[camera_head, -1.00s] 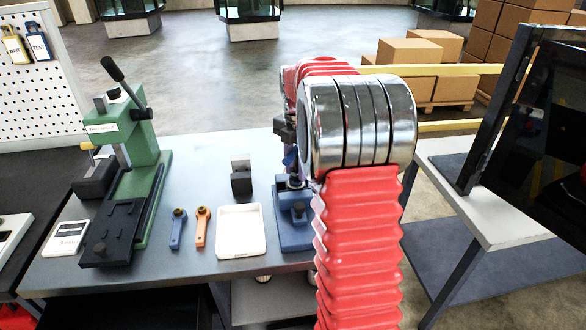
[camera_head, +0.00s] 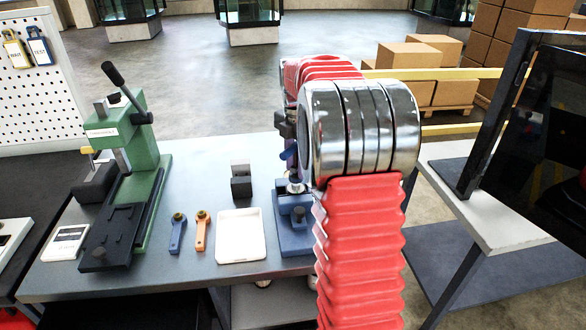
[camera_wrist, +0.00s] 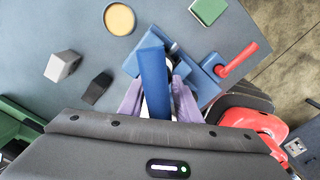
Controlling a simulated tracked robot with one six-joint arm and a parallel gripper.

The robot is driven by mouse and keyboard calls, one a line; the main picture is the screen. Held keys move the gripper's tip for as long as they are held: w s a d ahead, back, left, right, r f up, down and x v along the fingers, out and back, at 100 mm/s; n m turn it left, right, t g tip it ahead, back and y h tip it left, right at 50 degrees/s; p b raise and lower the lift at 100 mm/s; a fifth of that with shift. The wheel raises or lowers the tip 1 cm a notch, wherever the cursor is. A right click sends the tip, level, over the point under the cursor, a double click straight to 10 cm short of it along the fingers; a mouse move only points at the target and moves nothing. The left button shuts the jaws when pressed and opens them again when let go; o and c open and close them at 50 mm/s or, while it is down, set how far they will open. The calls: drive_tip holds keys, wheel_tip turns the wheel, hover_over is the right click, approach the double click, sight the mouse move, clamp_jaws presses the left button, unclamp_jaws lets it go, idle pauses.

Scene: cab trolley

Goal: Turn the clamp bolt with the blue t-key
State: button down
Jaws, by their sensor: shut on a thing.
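The blue t-key (camera_wrist: 153,75) is a long blue bar in the middle of the wrist view. My gripper (camera_wrist: 157,98) has its pale purple fingers on either side of it and is shut on it. The blue clamp (camera_wrist: 204,76) with a red handle (camera_wrist: 238,62) lies beneath and to the right of the key. In the head view the blue clamp (camera_head: 296,239) stands on the table below my gripper (camera_head: 287,131), partly behind my red arm. A silvery round part shows on top of the clamp. The key's lower end and its seating on the bolt are hidden.
A white tray (camera_head: 241,237), an orange tool (camera_head: 202,231) and a blue tool (camera_head: 177,234) lie left of the clamp. A dark block (camera_head: 241,186) stands behind the tray. A green press (camera_head: 145,155) stands further left. A dark screen (camera_head: 545,150) is at right.

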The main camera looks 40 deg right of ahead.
sight(296, 149)
drive_tip(key=shift+r, duration=2.35)
drive_tip(key=shift+s, duration=0.25)
